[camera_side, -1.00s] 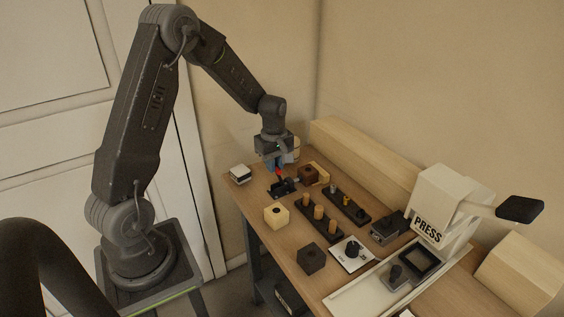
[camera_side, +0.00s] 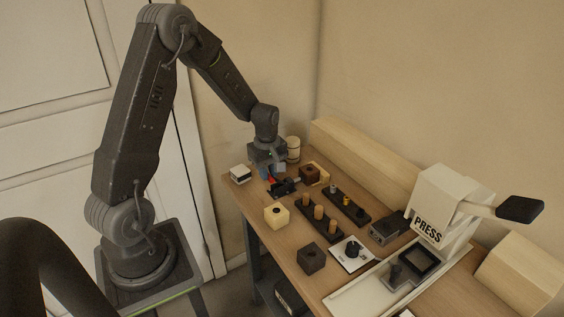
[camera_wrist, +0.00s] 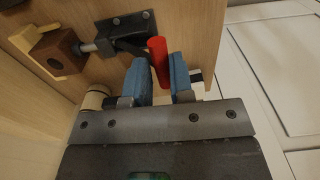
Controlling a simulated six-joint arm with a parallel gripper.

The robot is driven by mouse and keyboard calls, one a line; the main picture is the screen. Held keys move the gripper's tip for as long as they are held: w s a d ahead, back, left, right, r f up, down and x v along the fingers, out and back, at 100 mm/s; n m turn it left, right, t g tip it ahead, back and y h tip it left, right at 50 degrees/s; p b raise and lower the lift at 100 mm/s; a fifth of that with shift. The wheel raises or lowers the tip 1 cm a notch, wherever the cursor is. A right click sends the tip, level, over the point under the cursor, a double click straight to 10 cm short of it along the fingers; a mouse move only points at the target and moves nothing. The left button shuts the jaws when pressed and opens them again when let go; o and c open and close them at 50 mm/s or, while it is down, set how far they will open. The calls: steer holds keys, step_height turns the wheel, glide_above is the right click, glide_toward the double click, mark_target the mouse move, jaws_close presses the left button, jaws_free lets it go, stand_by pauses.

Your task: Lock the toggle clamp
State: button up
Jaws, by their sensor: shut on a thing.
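The toggle clamp (camera_side: 285,187) is a black fitting on the bench with a red handle (camera_wrist: 158,61). In the wrist view its dark base (camera_wrist: 128,27) lies near the bench edge. Its metal rod (camera_wrist: 90,47) points left and its tip appears to meet a brown block (camera_wrist: 57,50). My gripper (camera_side: 270,179) is low at the clamp, shut on the red handle, which stands between its blue fingers in the wrist view (camera_wrist: 160,78). In the side view the handle leans left, away from the brown block (camera_side: 309,174), and is partly hidden by my gripper.
A pale box (camera_side: 240,174) stands left of the clamp and a cream cylinder (camera_side: 293,149) behind it. A light block with a hole (camera_side: 276,215), peg racks (camera_side: 320,218) and a press (camera_side: 440,210) stand toward the front and right.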

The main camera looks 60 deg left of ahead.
steer(key=shift+f, duration=0.1)
steer(key=shift+s+f, duration=0.5)
steer(key=shift+f, duration=0.25)
steer(key=shift+s+f, duration=0.15)
steer(key=shift+o, duration=1)
steer(key=shift+s+f, duration=0.1)
steer(key=shift+f, duration=0.05)
steer(key=o, duration=0.4)
